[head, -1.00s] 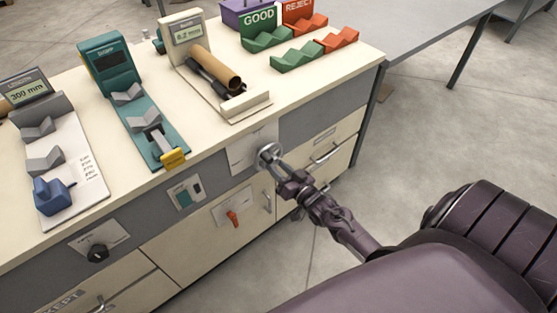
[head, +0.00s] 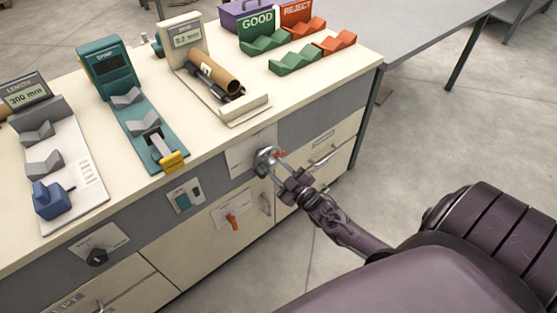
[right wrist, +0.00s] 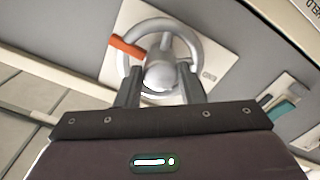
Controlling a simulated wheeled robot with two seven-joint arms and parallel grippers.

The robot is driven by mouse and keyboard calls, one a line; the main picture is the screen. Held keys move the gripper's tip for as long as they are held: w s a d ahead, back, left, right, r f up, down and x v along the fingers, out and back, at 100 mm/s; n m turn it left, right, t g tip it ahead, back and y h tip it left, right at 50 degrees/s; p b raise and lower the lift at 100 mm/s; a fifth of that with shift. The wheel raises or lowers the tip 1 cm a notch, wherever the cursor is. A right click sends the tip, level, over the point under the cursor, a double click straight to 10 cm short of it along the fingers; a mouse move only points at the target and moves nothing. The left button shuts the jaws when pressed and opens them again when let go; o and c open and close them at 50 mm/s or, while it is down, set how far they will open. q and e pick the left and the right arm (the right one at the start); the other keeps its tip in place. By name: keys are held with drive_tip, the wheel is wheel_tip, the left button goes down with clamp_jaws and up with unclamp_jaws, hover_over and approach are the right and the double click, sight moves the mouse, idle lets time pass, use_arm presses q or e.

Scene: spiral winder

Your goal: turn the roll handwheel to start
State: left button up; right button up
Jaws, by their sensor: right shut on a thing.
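The grey roll handwheel (head: 264,159) sits on a pale plate on the bench's front face. In the right wrist view it shows as a ring with a rounded hub (right wrist: 160,74) and an orange marker (right wrist: 127,47) at its upper left. My right gripper (head: 278,170) is at the wheel, its fingers on either side of the hub in the right wrist view, shut on the handwheel. The exact contact is partly hidden. The brown tube (head: 221,78) lies on the roll stand with its display (head: 187,38). My left gripper is not in view.
On the front face are a switch (head: 184,197), a red lever (head: 231,219) and a black knob (head: 97,257). Teal and grey gauges stand on the bench top. Green and orange V-blocks lie at its far end.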

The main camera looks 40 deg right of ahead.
drive_tip(key=n, duration=0.4)
drive_tip(key=shift+d+n, duration=0.1)
drive_tip(key=shift+n, duration=0.2)
drive_tip(key=n, duration=0.4)
drive_tip(key=shift+r+n+p, duration=0.15)
drive_tip(key=shift+n+p, duration=0.15)
drive_tip(key=n, duration=0.4)
drive_tip(key=shift+r+n, duration=0.1)
drive_tip(key=shift+n, duration=0.2)
drive_tip(key=n+p, duration=0.1)
drive_tip(key=n, duration=0.3)
drive_tip(key=shift+r+n, duration=0.1)
drive_tip(key=shift+n, duration=0.2)
drive_tip(key=o, duration=1)
drive_tip(key=shift+s, duration=0.15)
drive_tip(key=s, duration=0.7)
drive_tip(key=shift+s+d, duration=0.25)
drive_tip(key=shift+d, duration=0.05)
